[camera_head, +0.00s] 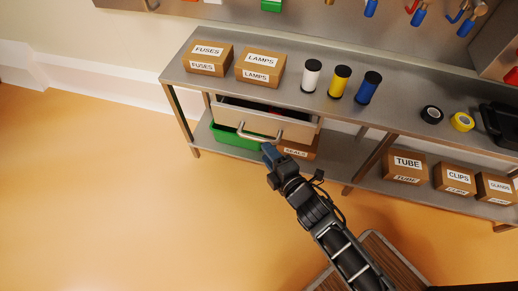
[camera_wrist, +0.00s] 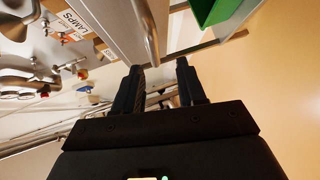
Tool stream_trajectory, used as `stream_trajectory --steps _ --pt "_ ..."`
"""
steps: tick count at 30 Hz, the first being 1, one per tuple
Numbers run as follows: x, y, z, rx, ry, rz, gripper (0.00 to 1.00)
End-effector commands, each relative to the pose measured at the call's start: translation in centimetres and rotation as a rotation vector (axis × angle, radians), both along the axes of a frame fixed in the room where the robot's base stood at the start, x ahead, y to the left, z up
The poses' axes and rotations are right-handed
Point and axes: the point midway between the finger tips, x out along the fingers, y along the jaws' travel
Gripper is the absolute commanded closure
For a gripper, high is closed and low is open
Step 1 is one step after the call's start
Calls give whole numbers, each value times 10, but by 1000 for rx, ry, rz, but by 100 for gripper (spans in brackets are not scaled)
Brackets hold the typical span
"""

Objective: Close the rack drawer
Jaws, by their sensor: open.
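The rack drawer (camera_head: 235,118) is under the top shelf at the left end. It stands pulled out, with its dark inside showing over the front. Its bar handle (camera_head: 240,134) runs across the front panel. In the wrist view the drawer front (camera_wrist: 112,22) and handle (camera_wrist: 151,40) are close ahead of the fingers. My gripper (camera_head: 270,151) is at the right end of the handle, on the near side of the front. It also shows in the wrist view (camera_wrist: 160,68), with its two fingers apart and nothing between them. I cannot tell whether it touches the handle.
A green bin (camera_head: 225,138) and a SEALS box (camera_head: 297,151) sit on the lower shelf below the drawer. FUSES (camera_head: 207,60) and LAMPS (camera_head: 260,67) boxes stand on the shelf (camera_head: 290,103) above. The orange floor (camera_head: 110,190) at left is clear.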

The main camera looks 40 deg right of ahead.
Motion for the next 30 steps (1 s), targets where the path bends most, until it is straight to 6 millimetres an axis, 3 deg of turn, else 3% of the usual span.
stream_trajectory --steps 7,21,30 --pt "-4 -5 2 61 -95 -9 60" --pt "58 -14 -7 59 -93 -8 60" --pt "68 -15 -8 58 -91 -8 60"
